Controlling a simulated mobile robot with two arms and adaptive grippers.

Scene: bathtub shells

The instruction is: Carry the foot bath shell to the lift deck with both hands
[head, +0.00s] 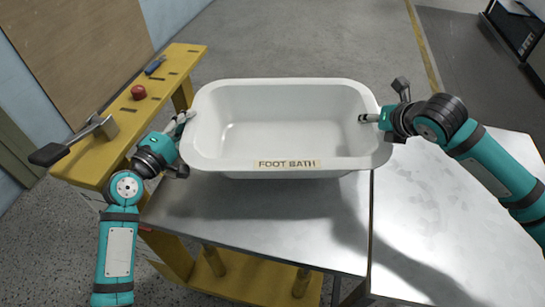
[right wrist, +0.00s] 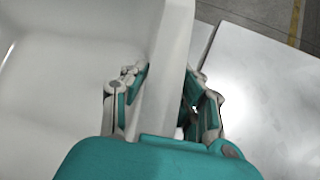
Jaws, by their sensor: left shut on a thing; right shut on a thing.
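The foot bath shell (head: 290,163) is a white rectangular tub with a wide rim and a "FOOT BATH" label at its front. It is held level above a metal table, with its shadow on the top. My left gripper (head: 182,122) is shut on its left rim. My right gripper (head: 372,118) is shut on its right rim. In the right wrist view the right gripper's fingers (right wrist: 160,95) stand on both sides of the shell's rim (right wrist: 170,60). I cannot tell which surface is the lift deck.
Metal surfaces (head: 270,225) and (head: 425,215) lie below the shell, with a seam between them. Open floor lies behind.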

